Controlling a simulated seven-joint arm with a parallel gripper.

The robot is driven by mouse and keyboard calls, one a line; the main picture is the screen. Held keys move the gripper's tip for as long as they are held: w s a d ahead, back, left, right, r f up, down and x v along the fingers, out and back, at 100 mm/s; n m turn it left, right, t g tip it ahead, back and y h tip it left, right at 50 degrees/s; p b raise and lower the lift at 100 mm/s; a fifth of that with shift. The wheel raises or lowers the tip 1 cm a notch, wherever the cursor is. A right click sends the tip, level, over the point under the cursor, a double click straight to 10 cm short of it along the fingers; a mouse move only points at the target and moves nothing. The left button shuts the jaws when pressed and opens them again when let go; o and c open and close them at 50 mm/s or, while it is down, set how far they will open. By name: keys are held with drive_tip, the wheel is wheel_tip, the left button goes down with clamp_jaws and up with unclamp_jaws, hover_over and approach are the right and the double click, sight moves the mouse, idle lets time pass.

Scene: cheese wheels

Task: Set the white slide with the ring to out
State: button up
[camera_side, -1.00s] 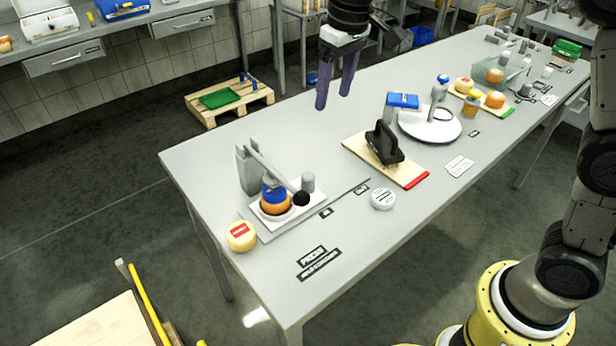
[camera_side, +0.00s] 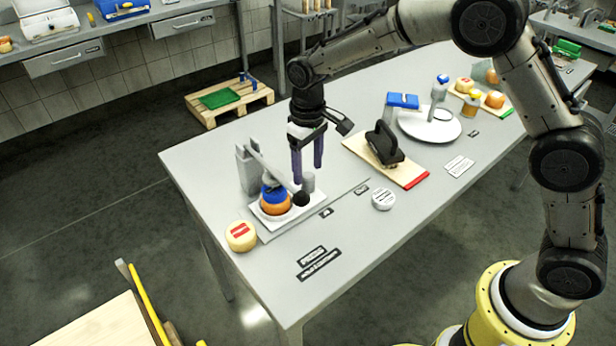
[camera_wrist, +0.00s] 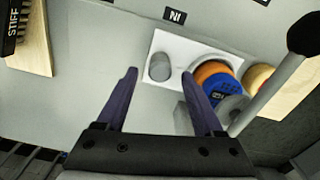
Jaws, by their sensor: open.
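The white slide (camera_side: 257,207) lies flat at the press, at the end by the small IN tag (camera_wrist: 175,16). It also shows in the wrist view (camera_wrist: 178,45). Its ring surrounds an orange cheese wheel (camera_side: 276,208) with a blue top (camera_side: 274,193). A grey upright peg (camera_wrist: 160,66) stands on the slide; it also shows in the side view (camera_side: 308,180). My gripper (camera_side: 308,174) points down, open and empty, over the peg. In the wrist view my fingertips (camera_wrist: 159,75) lie on either side of the peg; their height above it is unclear.
The press lever with a black ball (camera_side: 302,199) leans close beside my gripper. A black brush (camera_side: 384,143) on a wooden board, a white lidded tub (camera_side: 383,199) and a cheese (camera_side: 241,236) stand nearby.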

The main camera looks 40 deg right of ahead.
sight(308, 175)
drive_tip(key=shift+f, duration=1.85)
clamp_jaws()
